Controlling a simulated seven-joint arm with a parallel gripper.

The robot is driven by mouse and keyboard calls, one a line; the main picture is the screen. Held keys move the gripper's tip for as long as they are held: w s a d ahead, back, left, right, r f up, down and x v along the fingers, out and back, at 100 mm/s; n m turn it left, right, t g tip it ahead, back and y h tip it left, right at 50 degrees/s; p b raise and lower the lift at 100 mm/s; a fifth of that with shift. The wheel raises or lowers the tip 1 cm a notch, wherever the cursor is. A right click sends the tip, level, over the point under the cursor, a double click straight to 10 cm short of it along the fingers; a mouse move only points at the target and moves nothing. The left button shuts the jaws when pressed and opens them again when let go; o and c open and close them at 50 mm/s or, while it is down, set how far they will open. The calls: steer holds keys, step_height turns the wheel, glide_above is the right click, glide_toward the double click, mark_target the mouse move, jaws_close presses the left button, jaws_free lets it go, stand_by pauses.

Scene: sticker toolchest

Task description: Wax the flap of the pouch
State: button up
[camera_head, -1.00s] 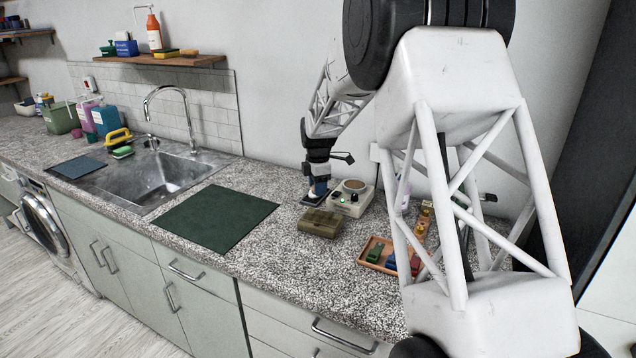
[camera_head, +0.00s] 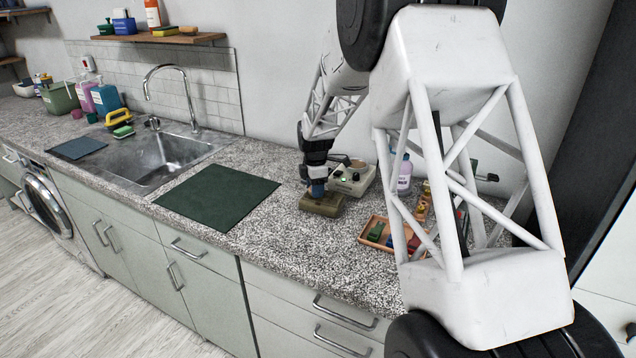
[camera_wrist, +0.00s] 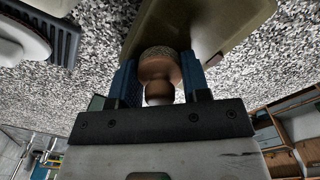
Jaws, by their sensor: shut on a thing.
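The pouch (camera_head: 320,206) is a flat olive-brown case lying on the granite counter. It also fills the top of the wrist view (camera_wrist: 232,22). My gripper (camera_head: 317,190) points down right over the pouch. Its blue fingers are shut on a small round wooden-brown tool (camera_wrist: 160,66) with a broad rounded end and a narrower neck. The tool's broad end overlaps the pouch's edge in the wrist view; I cannot tell whether it touches. In the head view the tool is hidden by my gripper.
A cream box device (camera_head: 352,182) with a green light stands just behind the pouch. An orange tray (camera_head: 372,243) with small coloured items lies to the right, a pale bottle (camera_head: 404,175) behind it. A dark green mat (camera_head: 218,208) lies left, beside the sink (camera_head: 160,160).

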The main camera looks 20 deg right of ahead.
mark_target(336, 193)
steer(key=shift+s+a, duration=0.3)
steer(key=shift+s, duration=0.1)
steer(key=shift+s+d, duration=0.5)
steer(key=shift+d, duration=0.45)
steer(key=shift+w+d+r, duration=0.1)
steer(key=shift+w+d, duration=0.15)
steer(key=shift+w, duration=0.15)
steer(key=shift+w+d, duration=1)
steer(key=shift+w, duration=0.1)
steer(key=shift+s+d, duration=0.6)
steer(key=shift+s+a, duration=0.65)
steer(key=shift+s, duration=0.2)
steer(key=shift+s+a, duration=0.65)
steer(key=shift+s, duration=0.2)
steer(key=shift+s+d, duration=0.5)
steer(key=shift+d, duration=0.25)
steer(key=shift+w+d, duration=0.1)
steer(key=shift+d, duration=0.1)
steer(key=shift+w+d, duration=0.25)
steer(key=shift+w, duration=0.15)
steer(key=shift+w+d, duration=0.8)
steer(key=shift+w, duration=0.05)
steer(key=shift+w+d+r, duration=0.1)
steer(key=shift+w+d, duration=0.05)
steer(key=shift+w, duration=0.05)
step_height(336, 193, up, 8)
